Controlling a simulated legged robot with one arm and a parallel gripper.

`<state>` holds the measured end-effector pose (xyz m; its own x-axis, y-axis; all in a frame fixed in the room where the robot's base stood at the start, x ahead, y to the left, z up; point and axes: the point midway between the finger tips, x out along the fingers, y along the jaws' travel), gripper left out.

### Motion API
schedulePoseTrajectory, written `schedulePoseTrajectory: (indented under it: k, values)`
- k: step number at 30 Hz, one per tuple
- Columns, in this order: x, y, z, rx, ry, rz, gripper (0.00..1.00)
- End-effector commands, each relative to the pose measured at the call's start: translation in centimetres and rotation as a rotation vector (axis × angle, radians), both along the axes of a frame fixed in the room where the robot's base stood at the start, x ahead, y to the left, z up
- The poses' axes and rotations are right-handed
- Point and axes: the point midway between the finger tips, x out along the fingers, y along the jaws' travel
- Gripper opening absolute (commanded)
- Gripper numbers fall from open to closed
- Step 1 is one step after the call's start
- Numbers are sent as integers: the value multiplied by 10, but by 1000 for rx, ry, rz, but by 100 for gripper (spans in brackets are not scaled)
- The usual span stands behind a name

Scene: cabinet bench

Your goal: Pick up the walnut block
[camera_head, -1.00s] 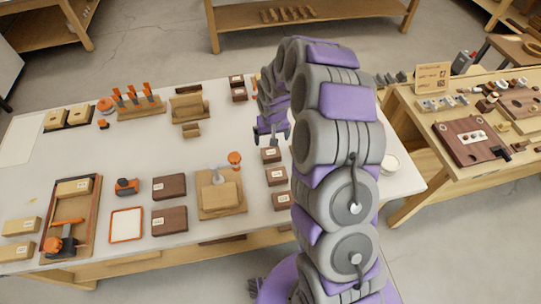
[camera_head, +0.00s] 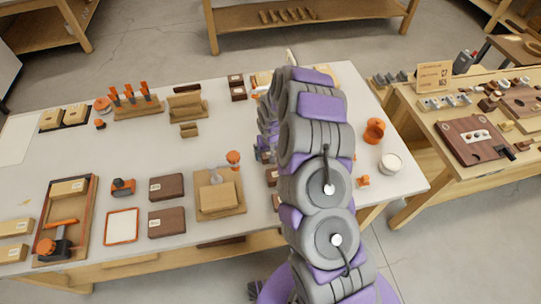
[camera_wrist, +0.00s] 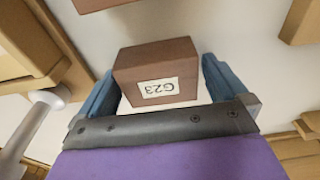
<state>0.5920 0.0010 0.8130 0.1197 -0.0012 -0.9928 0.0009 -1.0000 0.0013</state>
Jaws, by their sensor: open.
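A walnut block (camera_wrist: 158,68), dark brown with a white label, sits between the two blue fingers of my gripper (camera_wrist: 157,78) in the wrist view. The fingers are open, one on each side of the block, with light gaps showing beside it. In the head view my arm covers most of the gripper and part of a column of small brown blocks, of which one edge (camera_head: 272,177) shows. Two larger brown blocks, an upper one (camera_head: 167,187) and a lower one (camera_head: 167,221), lie left of the arm.
A wooden fixture (camera_head: 226,205) with a grey post stands just left of my arm; a wooden piece (camera_wrist: 25,50) is close left in the wrist view. Another brown block edge (camera_wrist: 100,3) is at the top. An orange holder (camera_head: 374,130) and white cup (camera_head: 390,163) stand right.

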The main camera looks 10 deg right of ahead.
Motion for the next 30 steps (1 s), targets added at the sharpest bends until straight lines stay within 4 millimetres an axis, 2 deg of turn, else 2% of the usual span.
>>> schedulePoseTrajectory:
  k: [5,20,30]
  values:
    - [0,0,1,0,0,0,99]
    - [0,0,1,0,1,-1,51]
    - [0,0,6,0,0,-1,51]
